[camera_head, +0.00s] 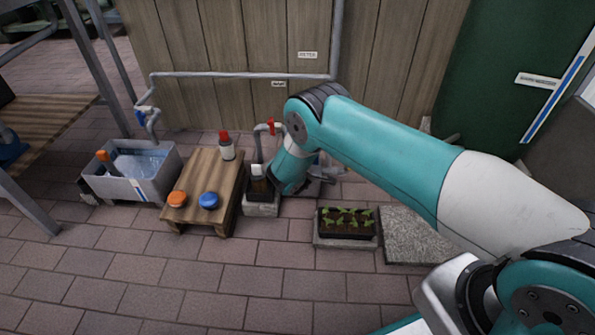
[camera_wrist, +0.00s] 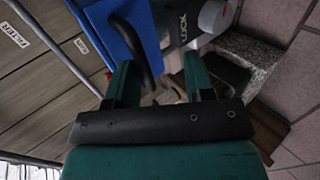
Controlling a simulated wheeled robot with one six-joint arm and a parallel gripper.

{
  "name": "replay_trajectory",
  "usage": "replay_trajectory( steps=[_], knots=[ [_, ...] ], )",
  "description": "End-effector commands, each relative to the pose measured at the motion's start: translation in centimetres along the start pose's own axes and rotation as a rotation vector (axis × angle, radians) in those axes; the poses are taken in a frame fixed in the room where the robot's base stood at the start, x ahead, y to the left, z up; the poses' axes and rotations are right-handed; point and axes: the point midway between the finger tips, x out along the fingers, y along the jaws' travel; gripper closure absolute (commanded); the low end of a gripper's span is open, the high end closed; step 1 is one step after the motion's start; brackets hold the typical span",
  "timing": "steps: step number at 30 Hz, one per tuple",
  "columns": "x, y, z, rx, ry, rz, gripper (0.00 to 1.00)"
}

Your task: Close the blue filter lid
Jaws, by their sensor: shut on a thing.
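The blue filter lid (camera_wrist: 112,28) shows in the wrist view as a flat tilted panel at the top left. A black curved handle (camera_wrist: 146,62) stands out from it. Beside it is the grey filter body (camera_wrist: 171,14) with the word "LOCK" and a grey round knob (camera_wrist: 212,14). My gripper (camera_wrist: 158,68) is at the handle, which lies between its fingers, close to the left one. The jaws are shut on it. In the head view my own arm hides the lid and most of the gripper. How far the lid stands open is unclear.
In the head view, a wooden table (camera_head: 213,168) holds a bottle (camera_head: 227,149), an orange cap (camera_head: 177,199) and a blue cap (camera_head: 209,200). A grey water basin (camera_head: 165,176) stands left. A seedling tray (camera_head: 346,222) sits right of my gripper. The foreground paving is clear.

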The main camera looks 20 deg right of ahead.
Motion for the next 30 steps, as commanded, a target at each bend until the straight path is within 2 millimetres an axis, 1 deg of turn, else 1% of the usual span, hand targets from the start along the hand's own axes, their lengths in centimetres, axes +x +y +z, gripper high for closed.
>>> replay_trajectory(
  steps=[1, 5, 12, 15, 18, 21, 24, 30],
  knots=[
    [-1.1, -0.5, 0.1, -0.008, -0.002, -0.018, 0.62],
    [-4.1, -0.1, -0.1, -0.011, 0.002, -0.014, 0.62],
    [-10.4, 0.2, -0.3, -0.012, 0.006, -0.008, 0.62],
    [-12.7, 0.2, -0.3, -0.01, 0.006, -0.005, 0.62],
    [-14.5, 0.2, -0.3, -0.009, 0.007, -0.003, 0.62],
    [-15.8, 0.1, -0.3, -0.008, 0.007, -0.004, 0.62],
    [-16.6, 0.0, -0.3, -0.007, 0.007, -0.001, 0.62],
    [-16.9, -0.1, -0.2, -0.004, 0.007, -0.001, 0.62]
  ],
)
